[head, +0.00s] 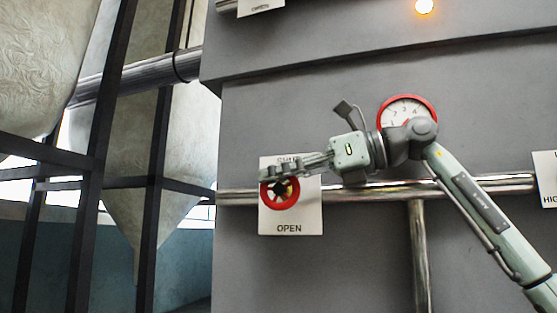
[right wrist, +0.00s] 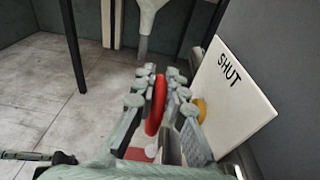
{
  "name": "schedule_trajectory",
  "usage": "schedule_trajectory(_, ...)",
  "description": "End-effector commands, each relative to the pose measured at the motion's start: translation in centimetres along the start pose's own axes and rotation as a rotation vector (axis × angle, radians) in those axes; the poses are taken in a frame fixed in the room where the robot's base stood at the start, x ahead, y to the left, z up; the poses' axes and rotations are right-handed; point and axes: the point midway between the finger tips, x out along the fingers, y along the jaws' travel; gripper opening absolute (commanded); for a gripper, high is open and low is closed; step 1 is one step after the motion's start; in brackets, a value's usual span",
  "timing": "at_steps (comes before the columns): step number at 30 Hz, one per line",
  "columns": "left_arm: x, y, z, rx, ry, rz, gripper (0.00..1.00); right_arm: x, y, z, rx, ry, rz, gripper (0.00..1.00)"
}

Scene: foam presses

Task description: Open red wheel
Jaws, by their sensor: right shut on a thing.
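The red wheel (head: 283,205) sits on the pipe in front of a white plate (head: 308,212) that reads OPEN at its bottom. The plate's upper lettering is partly hidden by my gripper. My right gripper (head: 267,176) reaches in from the right and covers the wheel's upper rim. In the right wrist view the red wheel (right wrist: 156,105) is seen edge-on between the fingers of my right gripper (right wrist: 157,76), which are shut on it. The white plate (right wrist: 238,88) reads SHUT there. My left gripper is in neither view.
A shiny pipe (head: 480,184) runs across the grey press wall (head: 350,265). A red-rimmed gauge (head: 404,101) is partly behind my right arm. An amber lamp (head: 424,6) glows above. Dark frame posts (head: 155,140) stand at left.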

Motion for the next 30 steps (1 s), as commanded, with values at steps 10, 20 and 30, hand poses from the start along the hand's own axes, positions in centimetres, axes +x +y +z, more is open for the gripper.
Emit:
schedule_trajectory(10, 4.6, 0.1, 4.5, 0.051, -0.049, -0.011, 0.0, 0.5, 0.0, 0.3, -0.003, 0.218, -0.003, 0.0)
schedule_trajectory(20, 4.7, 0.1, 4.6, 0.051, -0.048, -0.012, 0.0, 1.0, 0.0, 0.0, 0.0, 0.396, -0.003, 0.0)
schedule_trajectory(30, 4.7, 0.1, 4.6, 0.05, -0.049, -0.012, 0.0, 1.1, -0.1, -0.1, -0.001, 0.45, -0.002, 0.0)
